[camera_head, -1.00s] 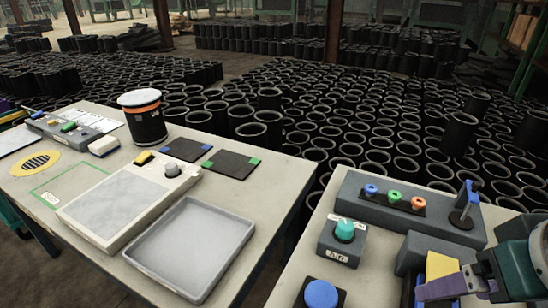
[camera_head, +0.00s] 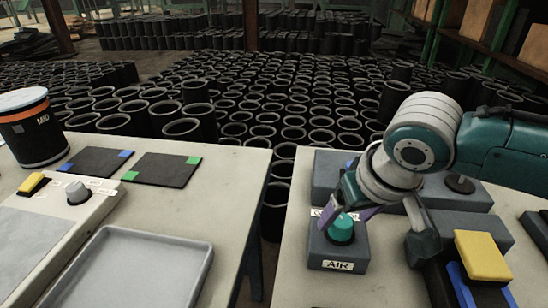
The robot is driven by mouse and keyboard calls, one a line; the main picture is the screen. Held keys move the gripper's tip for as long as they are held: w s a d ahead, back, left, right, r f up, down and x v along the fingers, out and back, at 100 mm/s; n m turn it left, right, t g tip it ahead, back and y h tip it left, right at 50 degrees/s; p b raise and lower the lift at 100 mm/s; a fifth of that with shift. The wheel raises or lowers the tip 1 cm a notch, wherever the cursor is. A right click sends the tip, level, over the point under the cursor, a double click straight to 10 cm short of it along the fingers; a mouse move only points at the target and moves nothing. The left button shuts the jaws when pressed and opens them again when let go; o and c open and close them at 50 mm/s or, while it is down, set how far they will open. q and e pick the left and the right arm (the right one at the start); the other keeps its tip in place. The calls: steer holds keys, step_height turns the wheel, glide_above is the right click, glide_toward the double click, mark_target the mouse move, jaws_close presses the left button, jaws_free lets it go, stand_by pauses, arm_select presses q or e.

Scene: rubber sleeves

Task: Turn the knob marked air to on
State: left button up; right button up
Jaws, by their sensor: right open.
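The teal knob (camera_head: 341,231) stands on a grey box (camera_head: 346,252) with an AIR label (camera_head: 338,265) on its front. A second white label (camera_head: 319,213) behind the knob is partly covered, so I cannot read it whole. My right gripper (camera_head: 348,211) is open and reaches down over the back of the knob. Its purple fingers show to the left and right of the knob's top. I cannot tell whether they touch it. Which way the knob points is unclear. My left gripper is out of view.
A yellow block (camera_head: 483,256) lies to the right. On the left table are a grey tray (camera_head: 150,270), two dark pads (camera_head: 162,170) and a MID-labelled canister (camera_head: 32,130). A gap separates the tables.

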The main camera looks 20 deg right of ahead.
steer(key=shift+w+f, duration=0.2)
steer(key=shift+f, duration=0.2)
steer(key=shift+c, duration=0.2)
jaws_close()
